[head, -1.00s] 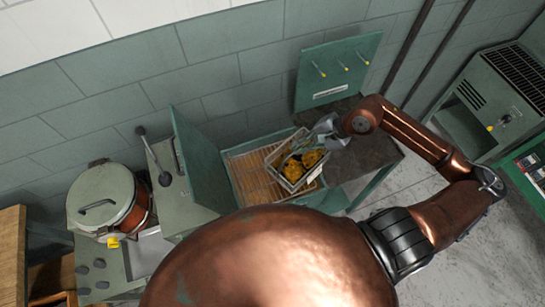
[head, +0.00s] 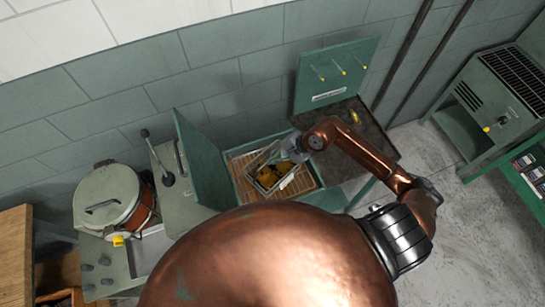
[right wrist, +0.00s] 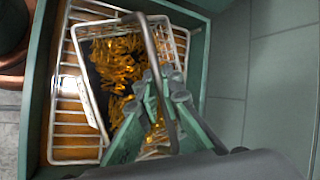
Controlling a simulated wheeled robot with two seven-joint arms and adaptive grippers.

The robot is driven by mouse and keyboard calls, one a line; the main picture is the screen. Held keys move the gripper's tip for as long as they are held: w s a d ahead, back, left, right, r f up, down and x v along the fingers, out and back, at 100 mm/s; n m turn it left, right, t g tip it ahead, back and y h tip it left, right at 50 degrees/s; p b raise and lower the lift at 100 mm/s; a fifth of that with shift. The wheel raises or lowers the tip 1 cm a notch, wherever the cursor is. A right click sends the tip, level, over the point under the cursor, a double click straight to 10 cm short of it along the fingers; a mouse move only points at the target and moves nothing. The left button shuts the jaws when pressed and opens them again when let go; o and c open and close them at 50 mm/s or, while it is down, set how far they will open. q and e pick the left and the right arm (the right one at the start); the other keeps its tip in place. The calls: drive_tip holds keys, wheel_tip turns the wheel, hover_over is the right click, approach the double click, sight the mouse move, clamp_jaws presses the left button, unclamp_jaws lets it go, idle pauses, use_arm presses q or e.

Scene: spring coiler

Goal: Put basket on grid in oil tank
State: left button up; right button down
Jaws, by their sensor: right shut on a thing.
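The wire basket (head: 268,178) holds yellow-orange pieces and is at the oil tank (head: 314,184), over its grid. In the right wrist view the basket (right wrist: 97,100) sits tilted above the wire grid (right wrist: 72,130), inside the tank walls (right wrist: 45,60). I cannot tell whether the basket rests on the grid. My right gripper (head: 290,150) is shut on the basket's handle; in the right wrist view my right gripper (right wrist: 162,88) covers part of the basket. My left gripper is not in view.
A green lid panel (head: 198,160) stands up on the left side of the tank. A pot with a lid (head: 108,195) stands further left. A dark counter (head: 365,125) with a yellow piece and an upright panel with yellow knobs (head: 338,75) are to the right.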

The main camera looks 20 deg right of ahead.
drive_tip(key=shift+f, duration=0.1)
drive_tip(key=shift+f, duration=0.15)
drive_tip(key=c, duration=2.1)
unclamp_jaws()
drive_tip(key=b+v, duration=0.1)
drive_tip(key=v, duration=1.1)
drive_tip(key=shift+b, duration=0.4)
